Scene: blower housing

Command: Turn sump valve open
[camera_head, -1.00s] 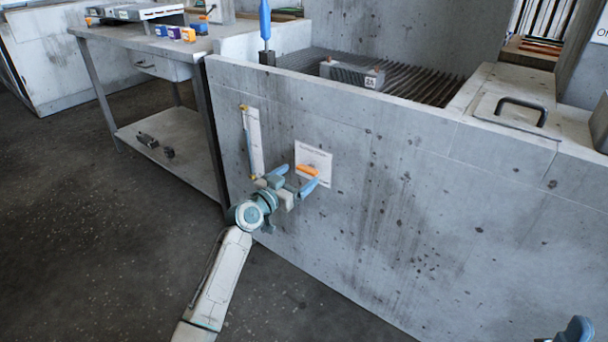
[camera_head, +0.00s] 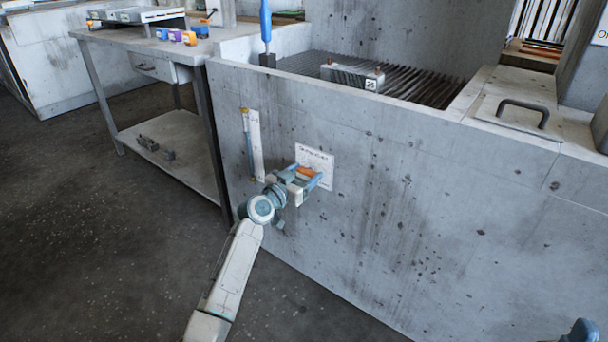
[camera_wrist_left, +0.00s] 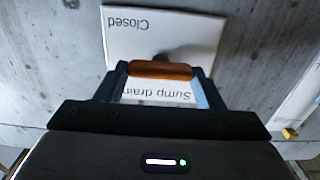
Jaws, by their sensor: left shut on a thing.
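The sump valve has an orange handle (camera_head: 306,171) on the concrete wall, in front of a white label plate (camera_head: 318,160). In the left wrist view the orange handle (camera_wrist_left: 160,70) lies across the picture between my fingertips. The plate (camera_wrist_left: 190,35) there reads "Closed" and "Sump drain", upside down. My left gripper (camera_head: 305,176) is shut on the handle, one blue finger on each side of it; it also shows in the left wrist view (camera_wrist_left: 160,75). The valve's stem is mostly hidden behind the handle. Only a blue bit of my right arm shows at the bottom right corner.
A level gauge (camera_head: 253,145) is on the wall left of the plate. A metal workbench (camera_head: 130,45) stands at the left. A grate (camera_head: 430,85) with a grey block (camera_head: 345,74) lies behind the wall's top edge. The wall right of the plate is clear.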

